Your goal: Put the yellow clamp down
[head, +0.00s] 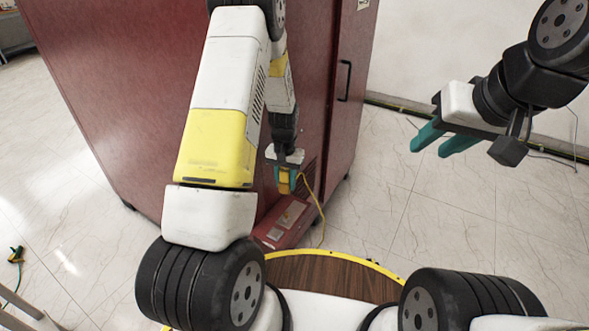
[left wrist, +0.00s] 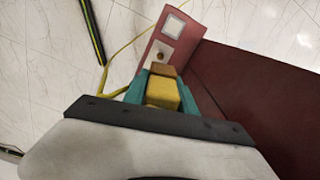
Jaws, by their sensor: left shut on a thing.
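The yellow clamp (head: 284,181) is between the teal fingers of my left gripper (head: 286,178), beside the dark red cabinet. In the left wrist view the clamp (left wrist: 161,92) shows as a yellow block with a brown end, and the left gripper (left wrist: 160,95) is shut on it. A yellow cable (head: 322,215) runs from near the clamp down towards the floor. My right gripper (head: 428,142) is at the upper right, with its teal fingers apart and nothing between them.
The tall dark red cabinet (head: 110,90) fills the back left. A low red box (head: 285,222) with pale plates sits at its foot. A round brown wooden top with a yellow rim (head: 335,272) is at the front. Tiled floor (head: 400,215) is clear to the right.

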